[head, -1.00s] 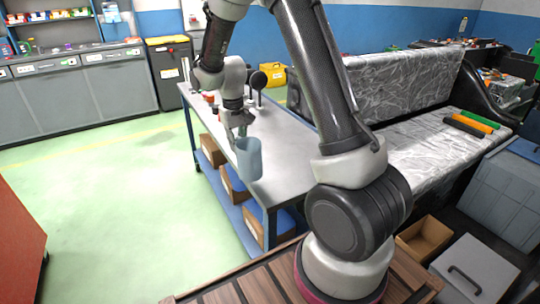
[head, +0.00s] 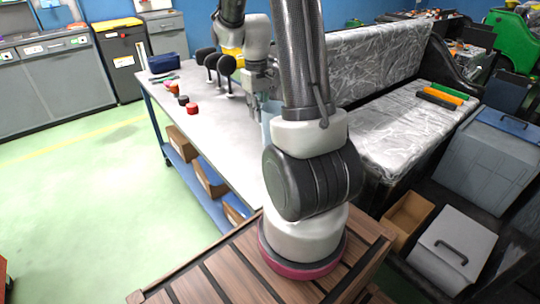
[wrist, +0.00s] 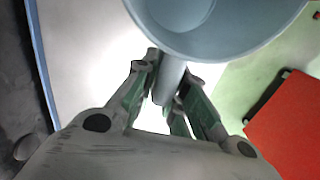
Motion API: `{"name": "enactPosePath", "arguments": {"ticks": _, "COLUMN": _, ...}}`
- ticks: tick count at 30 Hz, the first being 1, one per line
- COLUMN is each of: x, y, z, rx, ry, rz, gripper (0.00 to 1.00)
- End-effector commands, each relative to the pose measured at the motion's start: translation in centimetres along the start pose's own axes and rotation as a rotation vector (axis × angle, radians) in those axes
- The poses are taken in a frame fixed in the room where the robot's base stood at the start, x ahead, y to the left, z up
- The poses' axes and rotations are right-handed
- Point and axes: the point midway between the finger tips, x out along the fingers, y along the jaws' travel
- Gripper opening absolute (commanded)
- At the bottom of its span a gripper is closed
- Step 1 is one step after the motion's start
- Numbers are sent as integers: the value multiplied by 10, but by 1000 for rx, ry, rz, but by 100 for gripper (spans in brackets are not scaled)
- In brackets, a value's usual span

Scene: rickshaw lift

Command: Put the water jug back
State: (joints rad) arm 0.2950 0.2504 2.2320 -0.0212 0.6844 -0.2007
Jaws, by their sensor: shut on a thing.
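The light blue water jug (wrist: 225,42) fills the top of the wrist view, with its open mouth facing the camera. My gripper (wrist: 172,95) is shut on the jug's handle, which runs down between the green-padded fingers. In the head view the jug (head: 268,118) shows only in part, beside the arm column and over the right side of the white workbench (head: 215,135). My gripper (head: 254,95) is partly hidden there by the arm. I cannot tell whether the jug touches the bench top.
Red and dark small items (head: 192,108), black round-headed stands (head: 222,70) and a blue case (head: 167,63) stand on the bench. Cardboard boxes (head: 210,178) sit on its lower shelf. A wrapped seat (head: 400,125) is to the right. Green floor at left is clear.

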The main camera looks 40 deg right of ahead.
Motion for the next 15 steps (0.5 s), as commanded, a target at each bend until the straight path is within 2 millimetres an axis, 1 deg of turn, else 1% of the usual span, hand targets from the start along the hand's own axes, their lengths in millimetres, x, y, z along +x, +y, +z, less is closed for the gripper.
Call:
{"name": "enactPosePath", "arguments": {"ticks": 3, "x": 25, "y": 0, "z": 1, "rx": -1, "ry": -7, "rz": -2, "gripper": 0}}
{"name": "enactPosePath", "arguments": {"ticks": 6, "x": 41, "y": 0, "z": 0, "rx": -1, "ry": -5, "rz": -1, "gripper": 0}}
{"name": "enactPosePath", "arguments": {"ticks": 11, "x": 56, "y": 0, "z": -1, "rx": -1, "ry": -3, "rz": 0, "gripper": 0}}
{"name": "enactPosePath", "arguments": {"ticks": 15, "x": 78, "y": -1, "z": -1, "rx": 0, "ry": -6, "rz": -1, "gripper": 0}}
